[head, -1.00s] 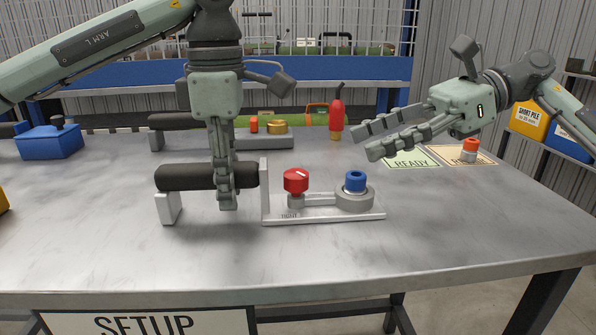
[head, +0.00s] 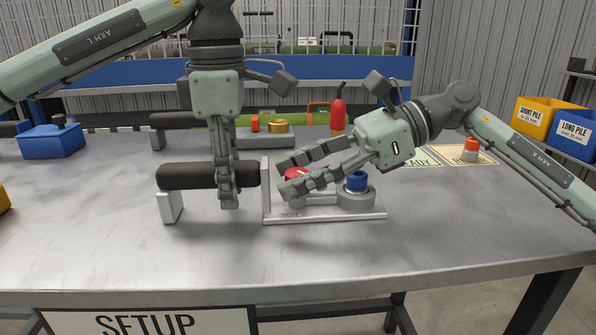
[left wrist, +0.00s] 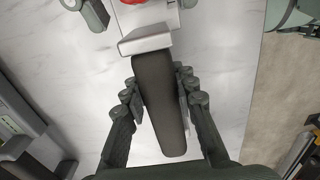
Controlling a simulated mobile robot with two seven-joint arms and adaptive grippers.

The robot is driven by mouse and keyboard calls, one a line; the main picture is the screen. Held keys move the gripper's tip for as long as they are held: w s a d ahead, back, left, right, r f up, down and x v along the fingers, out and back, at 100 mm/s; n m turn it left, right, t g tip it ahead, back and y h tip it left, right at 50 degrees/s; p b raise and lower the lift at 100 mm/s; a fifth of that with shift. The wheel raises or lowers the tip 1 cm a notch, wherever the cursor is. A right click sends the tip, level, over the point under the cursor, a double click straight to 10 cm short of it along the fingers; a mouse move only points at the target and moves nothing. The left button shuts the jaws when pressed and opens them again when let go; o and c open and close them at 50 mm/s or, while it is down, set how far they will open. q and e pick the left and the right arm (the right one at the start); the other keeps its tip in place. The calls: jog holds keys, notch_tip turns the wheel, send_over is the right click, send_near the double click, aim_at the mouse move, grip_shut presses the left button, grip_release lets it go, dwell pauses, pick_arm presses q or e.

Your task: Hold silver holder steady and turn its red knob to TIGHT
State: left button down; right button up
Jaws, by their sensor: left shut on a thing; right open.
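The silver holder (head: 320,219) stands on the bench, with a black handle (head: 180,176) at its left, a red knob (head: 296,173) in its middle and a blue cap (head: 356,181) at its right. My left gripper (head: 228,200) points down and is shut on the black handle; the left wrist view shows the handle (left wrist: 160,105) between its fingers. My right gripper (head: 288,174) is open, its two fingers reaching left around the red knob, which they partly hide. Contact with the knob cannot be told. A label below the knob reads TIGHT.
Behind stands a second, grey holder (head: 262,142) with an orange knob and a brass cap. A red bottle (head: 338,115), a READY mat (head: 424,158) and an orange-capped item (head: 470,149) are further back. A blue box (head: 50,142) stands left. The front of the bench is clear.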

jog(key=shift+c, duration=0.6)
grip_shut()
jog(key=shift+m+t, duration=0.3)
jog(key=m+t, duration=0.2)
jog(key=shift+d+f+t, duration=0.1)
jog(key=shift+t, duration=0.3)
pick_arm(q)
jog(key=shift+r, duration=0.1)
pick_arm(e)
jog(key=m+t+h, duration=0.2)
jog(key=m+t, duration=0.2)
jog(key=shift+s, duration=0.1)
jog(key=shift+m+t+h, duration=0.3)
jog(key=shift+m, duration=0.1)
